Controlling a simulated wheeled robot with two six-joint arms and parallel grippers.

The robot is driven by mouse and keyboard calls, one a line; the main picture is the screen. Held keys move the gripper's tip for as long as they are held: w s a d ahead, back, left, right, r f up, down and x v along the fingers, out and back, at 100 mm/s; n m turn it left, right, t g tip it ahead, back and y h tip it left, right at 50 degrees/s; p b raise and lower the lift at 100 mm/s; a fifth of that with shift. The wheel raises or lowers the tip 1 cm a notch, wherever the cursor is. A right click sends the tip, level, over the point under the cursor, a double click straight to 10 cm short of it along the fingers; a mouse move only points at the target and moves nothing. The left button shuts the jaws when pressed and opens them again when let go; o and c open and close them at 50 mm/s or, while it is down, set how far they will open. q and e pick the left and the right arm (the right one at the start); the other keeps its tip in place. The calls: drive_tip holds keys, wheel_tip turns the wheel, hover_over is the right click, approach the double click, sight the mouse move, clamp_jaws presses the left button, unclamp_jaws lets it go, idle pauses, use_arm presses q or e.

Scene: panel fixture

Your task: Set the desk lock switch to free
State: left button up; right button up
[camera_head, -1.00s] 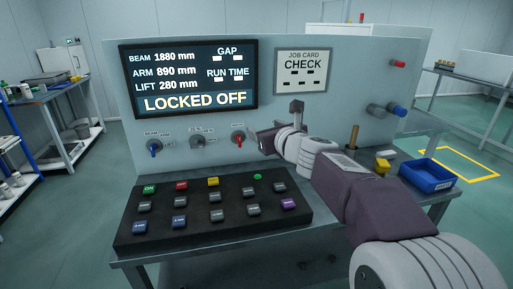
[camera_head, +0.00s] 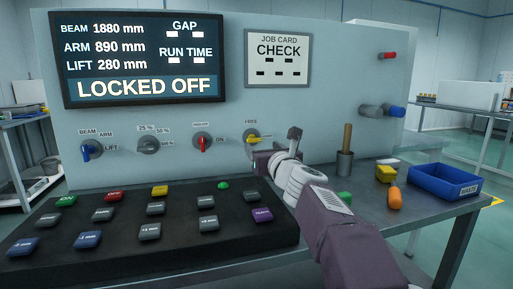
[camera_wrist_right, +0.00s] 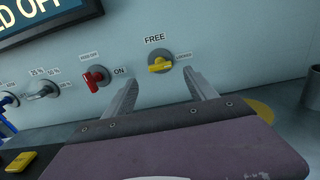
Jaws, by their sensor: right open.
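The desk lock switch is a yellow knob (camera_head: 253,139) on the grey panel, with a FREE label above it. In the right wrist view the yellow knob (camera_wrist_right: 160,65) lies roughly level, and a LOCKED label is at its right. The display (camera_head: 145,60) reads LOCKED OFF. My right gripper (camera_head: 274,147) is open and empty in front of the panel, just right of and below the knob in the head view. In the right wrist view its two fingers (camera_wrist_right: 161,82) stand either side of the knob's line, apart from it. My left gripper is not in view.
A red switch (camera_head: 203,142), a grey selector (camera_head: 148,146) and a blue switch (camera_head: 91,150) sit left of the knob. A sloped button box (camera_head: 130,250) stands below. A blue bin (camera_head: 445,181), an orange object (camera_head: 395,198) and a cup (camera_head: 344,164) are at the right.

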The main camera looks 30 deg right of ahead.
sight(255, 141)
drive_tip(key=x, duration=0.7)
drive_tip(key=shift+f+p, duration=0.1)
drive_tip(key=shift+p, duration=0.2)
drive_tip(key=c, duration=1.4)
